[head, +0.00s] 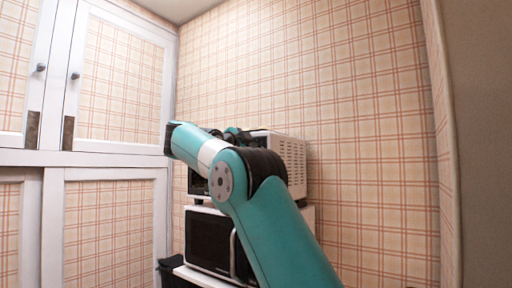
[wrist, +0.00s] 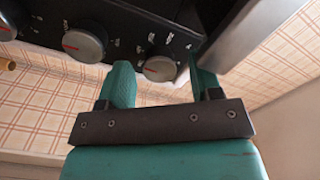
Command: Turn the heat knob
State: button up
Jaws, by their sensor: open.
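In the wrist view, a dark control panel (wrist: 125,35) carries grey round knobs with red marks. One knob (wrist: 160,67) sits between the fingertips of my gripper (wrist: 159,70). A second knob (wrist: 83,43) is left of the left finger, and a third (wrist: 6,28) is at the left edge. The markings are too small to read, so I cannot tell which is the heat knob. My gripper is open, with one finger on each side of the nearest knob; contact is unclear. In the head view, my arm hides the panel and knobs of the upper white appliance (head: 292,155).
A white microwave (head: 208,243) stands below the upper appliance. White cabinet doors (head: 120,80) with plaid panels are at the left. A plaid wall (head: 375,150) is behind. A grey edge (wrist: 250,30) of the appliance lies close to the right finger.

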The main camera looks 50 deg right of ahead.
jog(key=c, duration=0.9)
